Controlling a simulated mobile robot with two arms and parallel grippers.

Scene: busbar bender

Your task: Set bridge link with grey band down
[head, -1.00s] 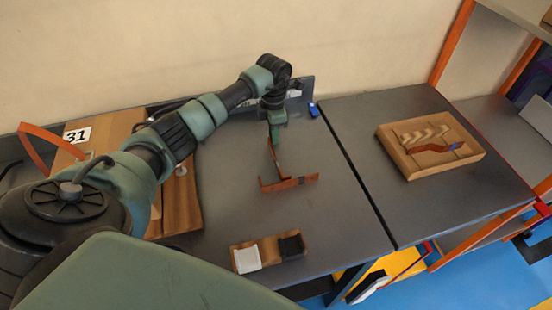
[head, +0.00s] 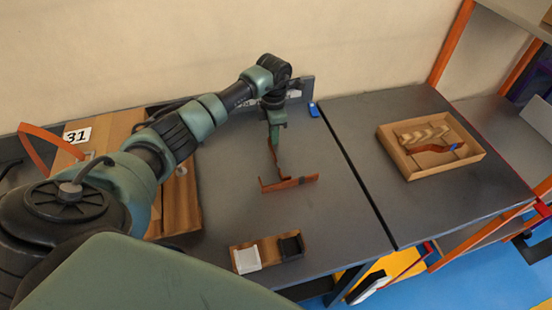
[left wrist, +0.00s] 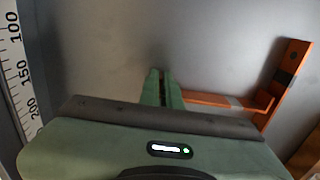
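The bridge link (head: 290,183) is a copper-coloured bent bar near the middle of the grey table. In the left wrist view, the bridge link (left wrist: 210,99) runs right from the fingers to a crosswise end with dark spots. A grey band (left wrist: 235,102) shows on its middle stretch. My left gripper (head: 275,143) points down at the link's far end. The left gripper (left wrist: 163,85) has its fingers close together, with only a thin gap, and seems shut on that end; the grip itself is hidden. Whether the link touches the table is unclear. My right gripper is out of view.
A wooden holder (head: 268,254) with a white and a black block stands near the front edge. A wooden tray (head: 418,170) with another copper bar is on the right table. A small blue object (head: 314,109) lies at the back. A ruler (left wrist: 18,75) is at left.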

